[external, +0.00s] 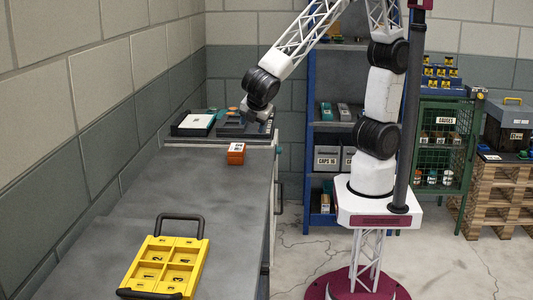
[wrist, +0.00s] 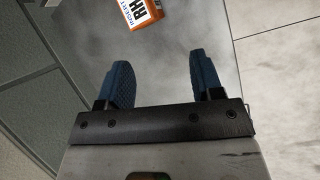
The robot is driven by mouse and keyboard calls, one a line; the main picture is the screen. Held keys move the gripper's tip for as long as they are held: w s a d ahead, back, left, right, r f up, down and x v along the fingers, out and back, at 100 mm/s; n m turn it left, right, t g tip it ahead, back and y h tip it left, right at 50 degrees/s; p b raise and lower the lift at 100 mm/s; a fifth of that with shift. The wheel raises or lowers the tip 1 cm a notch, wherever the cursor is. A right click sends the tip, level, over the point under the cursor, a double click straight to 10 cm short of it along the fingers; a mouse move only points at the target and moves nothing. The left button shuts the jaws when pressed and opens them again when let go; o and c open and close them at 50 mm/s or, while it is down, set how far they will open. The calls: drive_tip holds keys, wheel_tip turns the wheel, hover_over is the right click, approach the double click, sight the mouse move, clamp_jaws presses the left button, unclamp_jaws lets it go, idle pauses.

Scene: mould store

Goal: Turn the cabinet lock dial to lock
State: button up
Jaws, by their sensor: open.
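A green mesh-fronted cabinet (external: 446,152) with a white label reading "GAUGES" stands at the right in the external view, beyond my arm's base. No lock dial can be made out on it at this size. In the wrist view my gripper (wrist: 158,65) is open and empty, its two blue ridged fingers apart above the grey bench. In the external view my arm reaches left to the far end of the bench, and my gripper is hard to tell from the dark things there. The cabinet is outside the wrist view.
An orange block (external: 236,154) lies on the bench (external: 130,205); it also shows ahead of the fingers in the wrist view (wrist: 140,12). A yellow tray (external: 167,267) is nearer. A blue shelf (external: 314,110) stands behind my arm. A dark post (external: 410,110) rises beside my base. Pallets (external: 495,194) are far right.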

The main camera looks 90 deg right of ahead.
drive_tip(key=s+a+f+n+t, duration=0.1)
drive_tip(key=a+f+n+t, duration=0.2)
drive_tip(key=a, duration=0.7)
drive_tip(key=s+a+f+n+t+h, duration=0.1)
drive_tip(key=a+f+n+t, duration=0.2)
drive_tip(key=a, duration=0.8)
drive_tip(key=s+a+f+n+t, duration=0.2)
drive_tip(key=a+f+n, duration=0.2)
drive_tip(key=a, duration=0.7)
drive_tip(key=shift+a+n+t, duration=0.15)
drive_tip(key=shift+n+t, duration=0.25)
drive_tip(key=shift+n, duration=0.6)
drive_tip(key=s+a+f+n+t+y, duration=0.25)
drive_tip(key=s+a+n+t, duration=0.35)
drive_tip(key=a, duration=0.6)
drive_tip(key=n+t+y, duration=0.1)
drive_tip(key=n+y, duration=0.3)
approach(265, 268)
drive_tip(key=d, duration=0.1)
drive_tip(key=shift+d+f, duration=0.2)
drive_tip(key=shift+f, duration=0.15)
drive_tip(key=shift+w, duration=0.15)
drive_tip(key=w, duration=0.7)
drive_tip(key=shift+w, duration=0.35)
